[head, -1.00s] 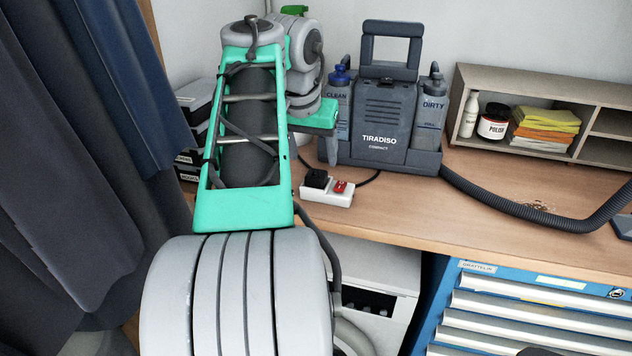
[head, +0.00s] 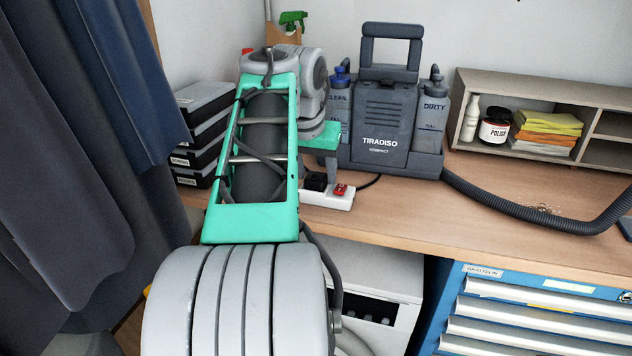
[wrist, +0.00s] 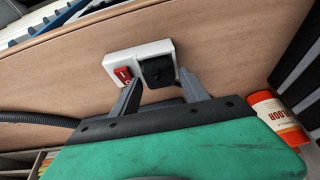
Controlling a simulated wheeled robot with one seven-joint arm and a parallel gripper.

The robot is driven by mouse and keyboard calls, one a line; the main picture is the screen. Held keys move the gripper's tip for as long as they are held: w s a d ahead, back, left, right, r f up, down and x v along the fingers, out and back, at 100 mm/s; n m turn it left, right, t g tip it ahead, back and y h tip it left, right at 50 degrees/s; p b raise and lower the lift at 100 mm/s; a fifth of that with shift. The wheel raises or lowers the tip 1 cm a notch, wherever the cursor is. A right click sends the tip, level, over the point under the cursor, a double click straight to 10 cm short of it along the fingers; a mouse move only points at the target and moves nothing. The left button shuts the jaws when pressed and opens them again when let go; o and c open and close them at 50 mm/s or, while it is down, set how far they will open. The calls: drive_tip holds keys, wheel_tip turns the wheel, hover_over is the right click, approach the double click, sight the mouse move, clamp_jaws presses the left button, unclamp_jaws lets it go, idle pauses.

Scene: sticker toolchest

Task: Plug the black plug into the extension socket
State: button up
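The white extension socket (head: 338,197) lies on the wooden bench, with a red switch (head: 340,188) at one end. It also shows in the wrist view (wrist: 122,56). A black, square, plug-like piece (wrist: 158,71) sits on its other end; I cannot tell how deeply it is seated. In the head view this black piece (head: 316,182) is partly hidden by my gripper. My gripper (wrist: 158,80) is open, its fingertips on either side of the black piece's near edge. I cannot tell whether they touch it.
A grey TIRADISO machine (head: 385,120) stands behind the socket, with a thick hose (head: 500,205) running right. Black cases (head: 200,130) are stacked at left. A shelf (head: 560,85) stands at right. An orange bottle (wrist: 275,115) is near my gripper in the wrist view.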

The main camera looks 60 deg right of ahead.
sight(318, 171)
clamp_jaws()
idle(0.3)
drive_tip(key=shift+r, duration=0.1)
drive_tip(key=shift+r, duration=0.25)
wheel_tip(318, 171, up, 2)
drive_tip(key=shift+r+p, duration=0.25)
drive_tip(key=shift+p, duration=0.7)
drive_tip(key=s+a+r+p, duration=0.7)
drive_tip(key=s+a+r, duration=0.2)
drive_tip(key=a, duration=0.1)
drive_tip(key=shift+a+r, duration=0.3)
drive_tip(key=shift+r, duration=0.1)
drive_tip(key=shift+s, duration=0.1)
